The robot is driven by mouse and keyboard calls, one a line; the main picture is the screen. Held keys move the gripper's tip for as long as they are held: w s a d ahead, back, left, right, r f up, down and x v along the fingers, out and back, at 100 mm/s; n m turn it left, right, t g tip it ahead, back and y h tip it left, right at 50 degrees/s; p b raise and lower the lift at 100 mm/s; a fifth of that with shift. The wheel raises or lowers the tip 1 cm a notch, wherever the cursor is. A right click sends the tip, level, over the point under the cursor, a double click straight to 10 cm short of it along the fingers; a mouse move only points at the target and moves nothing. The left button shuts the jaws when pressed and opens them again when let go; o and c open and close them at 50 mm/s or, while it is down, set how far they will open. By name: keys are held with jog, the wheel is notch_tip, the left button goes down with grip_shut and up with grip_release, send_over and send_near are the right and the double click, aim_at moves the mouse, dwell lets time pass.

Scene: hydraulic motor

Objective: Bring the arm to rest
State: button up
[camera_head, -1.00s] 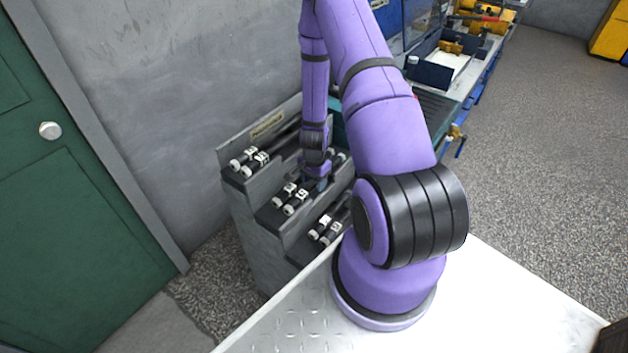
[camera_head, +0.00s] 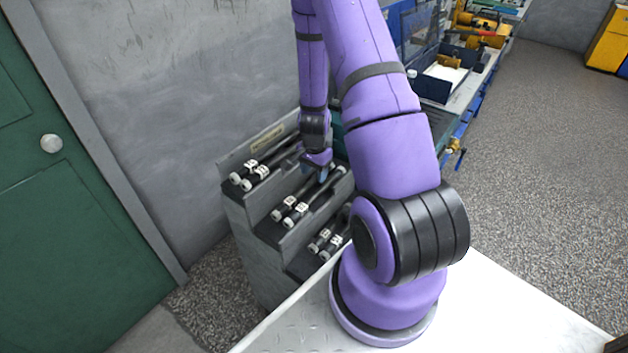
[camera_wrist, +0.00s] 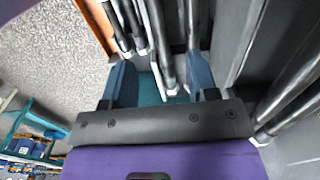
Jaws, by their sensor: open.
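My gripper (camera_head: 318,170) is over the middle step of the grey stepped rack (camera_head: 262,255) in the head view, below my purple arm. In the wrist view my gripper (camera_wrist: 160,85) has its two blue fingers apart. A dark rod (camera_wrist: 160,45) shows between the fingers; I cannot tell whether either finger touches it. In the head view, dark rods with white tagged ends lie on the rack's top step (camera_head: 255,175), middle step (camera_head: 292,212) and lower step (camera_head: 328,243). The fingertips are partly hidden in the head view.
A grey wall (camera_head: 190,90) stands behind the rack, and a green door (camera_head: 70,200) is at the left. A workbench (camera_head: 465,90) with yellow parts stands at the back right. The speckled floor (camera_head: 540,160) at the right is clear.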

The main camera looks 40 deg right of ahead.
jog(key=shift+r, duration=0.5)
jog(key=a+r+n+t, duration=0.1)
jog(key=a+r+n, duration=0.25)
jog(key=r, duration=0.55)
jog(key=w+a+r+n+t, duration=0.1)
jog(key=a+r+n, duration=0.1)
jog(key=a+r, duration=0.5)
jog(key=a+r+n+t, duration=0.1)
jog(key=a+r+n, duration=0.15)
jog(key=r, duration=0.95)
jog(key=s+a+r+n+t, duration=0.1)
jog(key=s+a+r+n, duration=0.3)
jog(key=s+r, duration=0.3)
jog(key=s+a+r+n+t, duration=0.1)
jog(key=s+a+r+n, duration=0.3)
jog(key=s+r, duration=0.4)
jog(key=shift+s+a+r, duration=0.25)
jog(key=shift+s+r, duration=0.05)
jog(key=shift+s, duration=1.7)
